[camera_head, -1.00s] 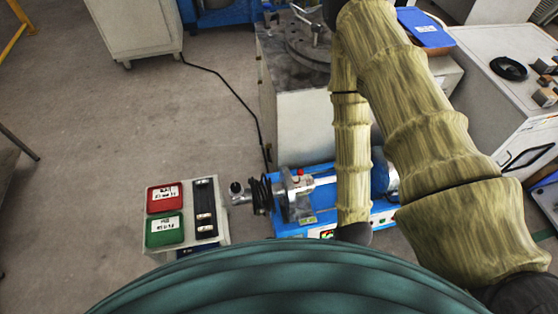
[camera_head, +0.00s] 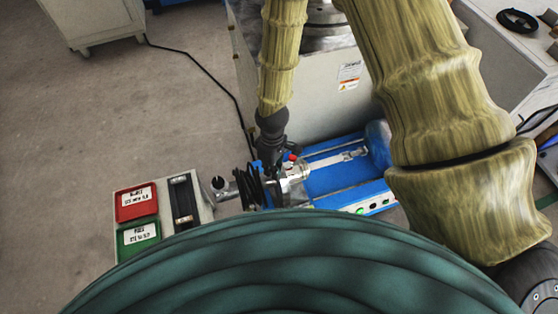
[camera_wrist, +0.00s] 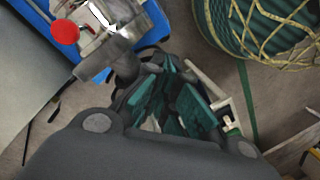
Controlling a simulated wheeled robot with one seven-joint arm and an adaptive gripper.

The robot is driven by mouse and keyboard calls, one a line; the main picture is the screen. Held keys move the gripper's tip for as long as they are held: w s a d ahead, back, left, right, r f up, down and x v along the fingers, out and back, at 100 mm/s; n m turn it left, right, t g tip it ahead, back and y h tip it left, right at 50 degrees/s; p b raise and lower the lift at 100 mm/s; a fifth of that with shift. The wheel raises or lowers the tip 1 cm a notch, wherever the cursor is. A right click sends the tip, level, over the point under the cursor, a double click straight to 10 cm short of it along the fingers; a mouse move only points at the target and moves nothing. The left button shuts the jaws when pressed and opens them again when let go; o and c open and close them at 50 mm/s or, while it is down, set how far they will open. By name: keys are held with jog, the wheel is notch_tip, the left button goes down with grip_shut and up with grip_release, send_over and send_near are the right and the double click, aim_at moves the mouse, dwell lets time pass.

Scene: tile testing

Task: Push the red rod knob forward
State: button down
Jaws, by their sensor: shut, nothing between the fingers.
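The red knob (camera_head: 292,157) is a small round ball on the silver fitting of the blue machine (camera_head: 340,182). In the wrist view the red knob (camera_wrist: 64,33) shows at the upper left, on a metal fitting. My gripper (camera_head: 269,162) points down just left of the knob in the head view, close to it. In the wrist view my gripper (camera_wrist: 167,70) is shut and empty, with its fingers to the right of the knob and a visible gap between them. Whether any part of it touches the fitting I cannot tell. The rod below the knob is mostly hidden.
A grey stand with a red tray (camera_head: 136,203) and a green tray (camera_head: 138,237) is left of the machine. Black coils (camera_head: 250,187) sit at the machine's left end. A large pale cabinet (camera_head: 320,100) stands behind.

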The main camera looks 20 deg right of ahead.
jog(key=w+a+r+n+h+b, duration=0.1)
jog(key=w+r+n+h+b, duration=0.3)
jog(key=w, duration=0.7)
jog(key=shift+t+y, duration=0.4)
jog(key=d+f+b, duration=0.1)
jog(key=f, duration=0.2)
jog(key=s+d+f+b, duration=0.1)
jog(key=d+f, duration=0.1)
jog(key=d+f+b, duration=0.1)
jog(key=f+b, duration=0.1)
jog(key=f, duration=0.1)
jog(key=shift+s+d+f, duration=0.2)
jog(key=shift+s+f, duration=0.1)
jog(key=shift+s+d, duration=0.3)
jog(key=shift+d, duration=0.35)
jog(key=shift+d, duration=0.1)
jog(key=shift+d+r+p, duration=0.1)
jog(key=shift+d+p, duration=0.4)
jog(key=shift+d+f, duration=0.2)
jog(key=shift+d, duration=0.3)
